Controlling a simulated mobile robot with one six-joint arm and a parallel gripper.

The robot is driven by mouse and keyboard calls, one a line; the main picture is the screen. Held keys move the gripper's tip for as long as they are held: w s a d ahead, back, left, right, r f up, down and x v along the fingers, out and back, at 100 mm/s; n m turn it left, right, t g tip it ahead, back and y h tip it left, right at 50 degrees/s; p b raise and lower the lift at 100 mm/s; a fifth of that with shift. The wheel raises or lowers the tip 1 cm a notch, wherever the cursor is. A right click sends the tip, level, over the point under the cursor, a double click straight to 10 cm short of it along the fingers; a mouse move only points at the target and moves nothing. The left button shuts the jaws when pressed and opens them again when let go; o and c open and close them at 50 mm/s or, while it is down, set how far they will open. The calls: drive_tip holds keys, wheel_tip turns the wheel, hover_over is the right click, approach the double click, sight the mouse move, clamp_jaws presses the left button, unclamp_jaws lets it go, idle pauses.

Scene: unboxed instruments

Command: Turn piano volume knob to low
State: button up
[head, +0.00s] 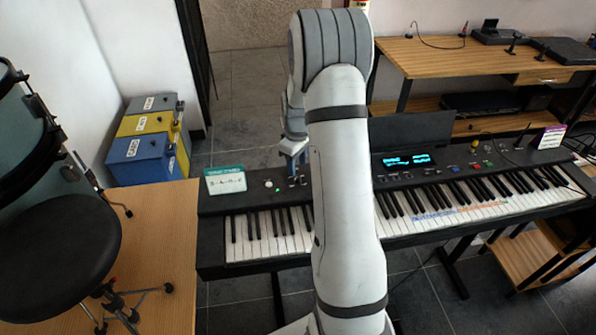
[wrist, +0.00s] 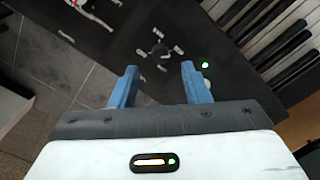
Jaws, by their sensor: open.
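The digital piano (head: 420,180) stands across the middle of the head view. In the wrist view, a small dark round knob (wrist: 159,49) sits on the piano's black panel with white marks around it. Its pointer setting is too small to read. My gripper (head: 293,160) hangs over the left part of the panel in the head view. In the wrist view, my gripper (wrist: 160,76) has its two blue fingers apart with nothing between them. The knob lies just beyond the fingertips, roughly centred between them. In the head view, the knob is hard to make out near the fingers.
A green light (wrist: 205,65) glows beside the right finger. A card (head: 226,181) stands at the panel's left end, and a lit display (head: 407,161) is right of my arm. Piano keys (head: 270,232) lie in front. A stool (head: 55,250) and stacked boxes (head: 148,140) are left.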

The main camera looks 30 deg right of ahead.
sight(297, 177)
drive_tip(key=shift+f+p, duration=0.3)
drive_tip(key=shift+f, duration=2.05)
drive_tip(key=shift+c, duration=0.2)
clamp_jaws()
